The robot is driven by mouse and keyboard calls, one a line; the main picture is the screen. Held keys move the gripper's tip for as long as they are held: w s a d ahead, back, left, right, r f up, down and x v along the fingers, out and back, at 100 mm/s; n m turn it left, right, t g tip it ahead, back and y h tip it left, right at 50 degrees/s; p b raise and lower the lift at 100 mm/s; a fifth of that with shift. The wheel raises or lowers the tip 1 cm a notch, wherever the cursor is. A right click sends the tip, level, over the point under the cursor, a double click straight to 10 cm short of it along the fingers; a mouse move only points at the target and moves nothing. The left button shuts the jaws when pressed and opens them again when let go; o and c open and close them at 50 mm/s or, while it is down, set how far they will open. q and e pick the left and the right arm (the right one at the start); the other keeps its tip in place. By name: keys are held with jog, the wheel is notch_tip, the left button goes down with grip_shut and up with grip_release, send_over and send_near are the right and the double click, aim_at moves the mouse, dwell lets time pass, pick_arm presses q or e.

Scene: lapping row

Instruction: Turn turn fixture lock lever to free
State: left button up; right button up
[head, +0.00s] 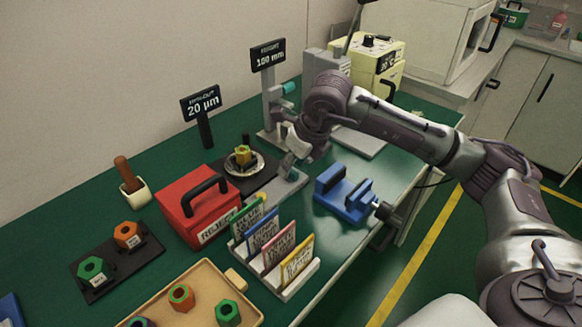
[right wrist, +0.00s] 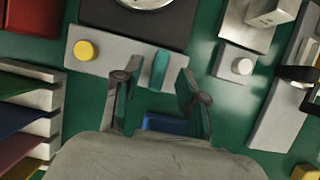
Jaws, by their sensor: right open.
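The fixture is a low grey block (head: 270,198) on the green bench, in front of the black pad; in the right wrist view the block (right wrist: 108,56) carries a yellow button (right wrist: 85,50) and a teal lever (right wrist: 160,68). In the head view the lever (head: 293,173) is partly covered by my right gripper (head: 290,158). In the right wrist view my right gripper (right wrist: 157,88) is open, with the lever's near end in line with the gap between its fingers. I cannot tell whether either finger touches the lever. My left gripper is not in view.
A blue vise (head: 335,196) stands right of the fixture. The red reject box (head: 193,205) and a rack of coloured cards (head: 290,284) are to the left and front. A height gauge (head: 269,97) stands behind. A dish (head: 233,167) holds a yellow nut.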

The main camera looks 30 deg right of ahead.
jog(key=shift+w+f, duration=0.2)
jog(key=shift+f, duration=0.4)
jog(key=shift+a, duration=0.1)
grip_shut()
